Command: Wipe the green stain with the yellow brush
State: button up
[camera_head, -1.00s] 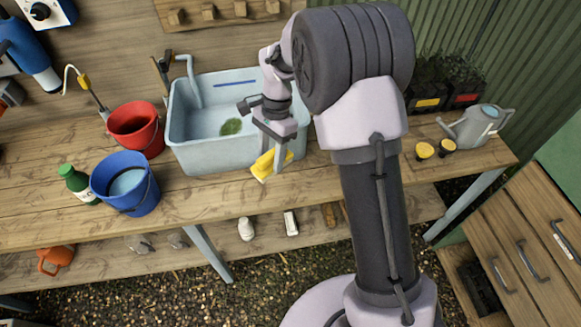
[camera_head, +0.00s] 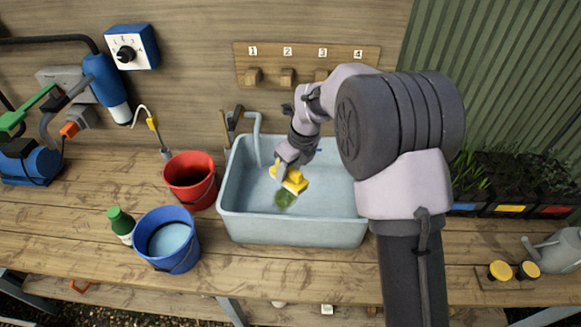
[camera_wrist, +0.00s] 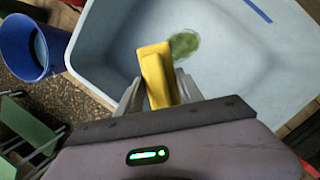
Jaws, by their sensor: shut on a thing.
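The yellow brush (camera_head: 290,180) is held in my gripper (camera_head: 283,172) inside the light blue basin. In the wrist view the brush (camera_wrist: 157,72) stands between the two grey fingers of my gripper (camera_wrist: 150,92). The green stain (camera_head: 285,198) lies on the basin floor, just in front of the brush in the head view. In the wrist view the stain (camera_wrist: 184,44) shows just right of the brush's far end. I cannot tell whether the brush touches the basin floor. The stain is partly hidden by the brush in the head view.
The basin's front wall (camera_head: 290,231) and sides surround my gripper. A tap (camera_head: 257,138) stands at its back left. A red bucket (camera_head: 190,180), a blue bucket (camera_head: 167,240) and a green-capped bottle (camera_head: 121,224) stand left of it. A numbered hook rack (camera_head: 305,64) is behind.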

jog(key=f+b, duration=0.4)
jog(key=f, duration=0.3)
jog(key=f+b, duration=0.4)
jog(key=f, duration=0.3)
jog(key=shift+s+f+b, duration=0.2)
jog(key=shift+f+b, duration=0.05)
jog(key=shift+b, duration=0.05)
jog(key=shift+f+b, duration=0.6)
jog(key=shift+f, duration=0.3)
